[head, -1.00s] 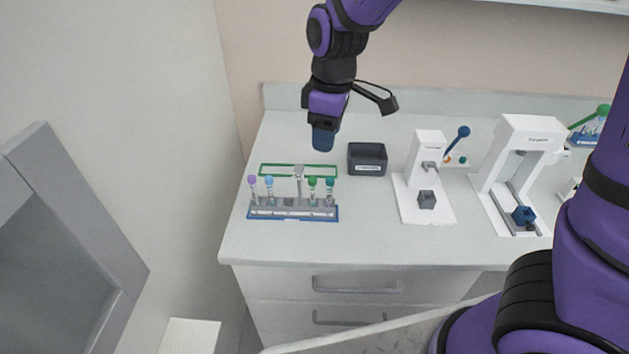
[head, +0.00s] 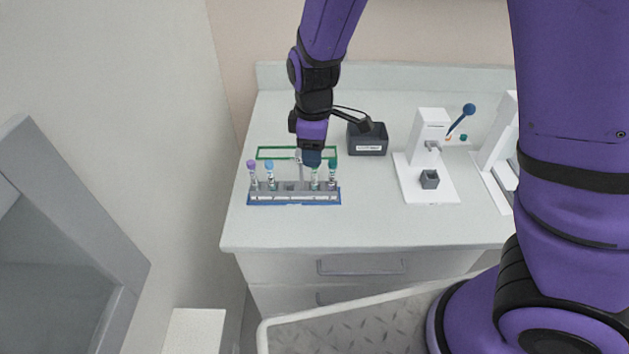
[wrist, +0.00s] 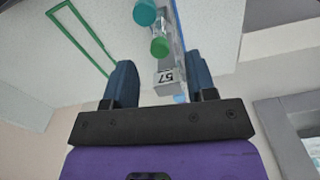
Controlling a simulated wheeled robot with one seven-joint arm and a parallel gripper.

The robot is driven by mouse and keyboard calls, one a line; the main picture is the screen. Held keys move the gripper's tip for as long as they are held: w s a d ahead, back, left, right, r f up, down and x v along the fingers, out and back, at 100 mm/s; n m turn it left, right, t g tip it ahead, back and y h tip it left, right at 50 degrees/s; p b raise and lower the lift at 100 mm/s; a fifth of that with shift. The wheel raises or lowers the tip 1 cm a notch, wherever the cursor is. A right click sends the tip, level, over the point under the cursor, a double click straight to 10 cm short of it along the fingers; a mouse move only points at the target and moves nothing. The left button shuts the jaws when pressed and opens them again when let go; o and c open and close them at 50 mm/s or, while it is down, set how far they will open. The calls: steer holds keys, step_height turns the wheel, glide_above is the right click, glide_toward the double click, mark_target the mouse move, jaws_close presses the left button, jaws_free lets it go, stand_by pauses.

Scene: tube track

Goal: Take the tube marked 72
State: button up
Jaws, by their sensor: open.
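A low rack (head: 270,199) with a blue edge stands on the counter in the head view. It holds tubes with a purple cap (head: 252,165), a light-blue cap (head: 269,167), a green cap (head: 315,173) and a teal cap (head: 332,165), plus a tall grey piece (head: 299,160). My gripper (head: 312,162) is open, pointing down over the right-middle of the rack. In the wrist view my open fingers (wrist: 160,75) straddle a small grey tag (wrist: 166,77), which seems to read 57, upside down or not. The green-capped tube (wrist: 160,46) is just beyond the fingertips. No 72 is legible.
A green rectangle outline (head: 262,153) lies on the counter behind the rack. A white device (head: 430,150) stands further right. Clear counter lies in front of the rack.

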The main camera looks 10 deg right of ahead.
mark_target(314, 182)
steer(key=shift+d+f, duration=0.1)
steer(key=shift+f, duration=1.65)
steer(key=c, duration=0.8)
steer(key=shift+r, duration=0.1)
